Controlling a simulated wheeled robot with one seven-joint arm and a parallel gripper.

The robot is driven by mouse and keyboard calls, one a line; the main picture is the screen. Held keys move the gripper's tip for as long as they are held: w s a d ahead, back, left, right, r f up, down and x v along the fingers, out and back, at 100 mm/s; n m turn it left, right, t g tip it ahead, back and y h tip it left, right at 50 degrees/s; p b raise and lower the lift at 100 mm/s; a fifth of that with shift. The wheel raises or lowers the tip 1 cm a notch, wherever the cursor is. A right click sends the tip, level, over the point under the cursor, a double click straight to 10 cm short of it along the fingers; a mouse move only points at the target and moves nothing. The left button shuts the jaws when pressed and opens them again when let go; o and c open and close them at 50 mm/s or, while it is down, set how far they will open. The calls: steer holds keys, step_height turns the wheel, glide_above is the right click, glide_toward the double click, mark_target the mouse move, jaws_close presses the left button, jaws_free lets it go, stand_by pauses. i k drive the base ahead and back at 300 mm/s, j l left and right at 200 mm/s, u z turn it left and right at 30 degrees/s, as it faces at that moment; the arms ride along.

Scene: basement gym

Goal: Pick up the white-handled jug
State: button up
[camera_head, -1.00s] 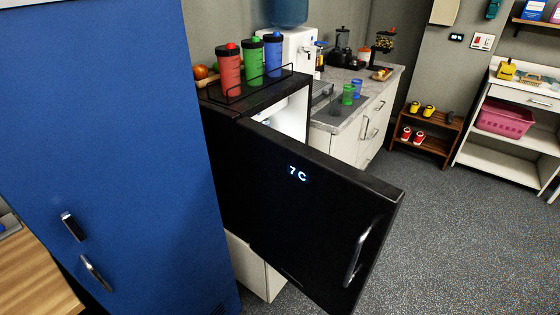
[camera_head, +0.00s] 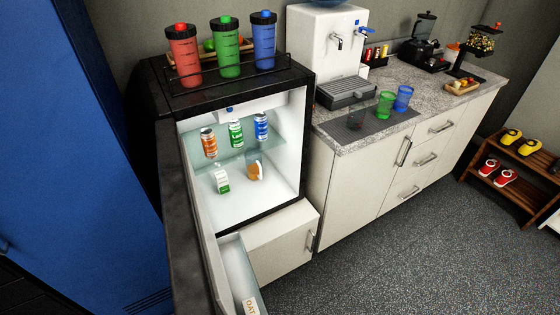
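The small black fridge (camera_head: 306,92) stands open and I see into its white interior. On its lower level, right of a white and green carton (camera_head: 221,181), is a small container with orange-brown contents (camera_head: 256,172). It may be the jug, but it is too small for me to make out a white handle. No other jug with a white handle is clear in view. My gripper is not in view.
The open fridge door (camera_head: 182,220) runs toward me at the left, with an oat carton (camera_head: 249,306) in its shelf. Cans (camera_head: 235,134) stand on the glass shelf. Shaker bottles (camera_head: 228,50) stand on top. A counter (camera_head: 335,140) adjoins at right; the floor (camera_head: 400,255) before it is clear.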

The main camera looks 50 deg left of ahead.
mark_target(256, 167)
steer(key=i+j+u, duration=0.1)
steer(key=i+u, duration=0.35)
steer(key=i, duration=0.15)
steer(key=i+l+u, duration=0.1)
steer(key=i+u, duration=0.35)
steer(key=i, duration=0.15)
steer(key=i+l+u, duration=0.15)
steer(key=u, duration=0.3)
steer(key=i+l+u, duration=0.1)
steer(key=u, duration=0.4)
steer(key=l+u, duration=0.3)
steer(key=u, duration=0.15)
steer(key=j+u, duration=0.2)
steer(key=u, duration=0.3)
steer(key=l, duration=0.2)
steer(key=j, duration=0.2)
